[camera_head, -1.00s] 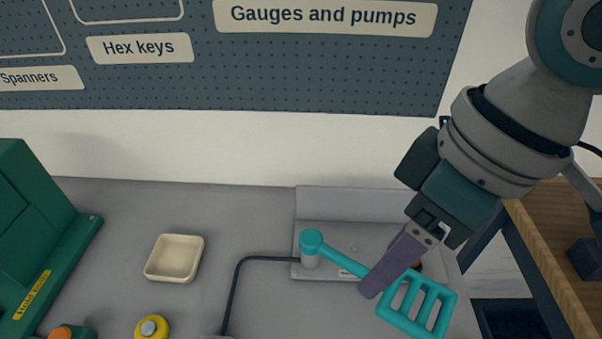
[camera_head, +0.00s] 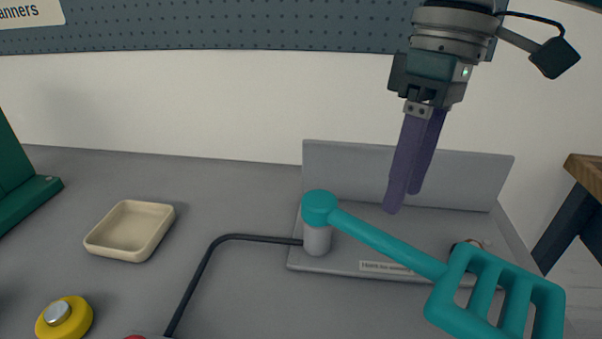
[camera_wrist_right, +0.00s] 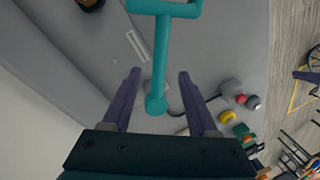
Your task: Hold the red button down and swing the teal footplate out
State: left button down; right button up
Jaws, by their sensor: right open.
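The teal footplate (camera_head: 495,295) is a slotted plate on a long arm, joined to a grey post on a grey bracket. It points to the lower right, past the bracket's front edge. In the right wrist view the teal arm (camera_wrist_right: 161,60) runs between the fingers, with its round pivot end nearest the palm. My right gripper (camera_head: 405,198) is open and empty, its purple fingers pointing down above the bracket, behind the teal arm. The red button (camera_head: 135,337) barely shows at the bottom edge; the right wrist view shows it whole (camera_wrist_right: 254,102). My left gripper is out of view.
A cream tray (camera_head: 131,230) and a yellow button with a silver top (camera_head: 64,317) stand on the grey bench at left. A black cable (camera_head: 205,265) runs from the post toward the red button. A small dark object (camera_head: 468,243) sits behind the footplate.

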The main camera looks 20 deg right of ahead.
aim_at(390, 236)
jog(key=f, duration=0.4)
jog(key=a+f+b, duration=0.1)
jog(key=f, duration=0.1)
jog(key=shift+s+f, duration=0.25)
jog(key=shift+f, duration=0.05)
jog(key=shift+c, duration=0.3)
grip_shut()
dwell(0.7)
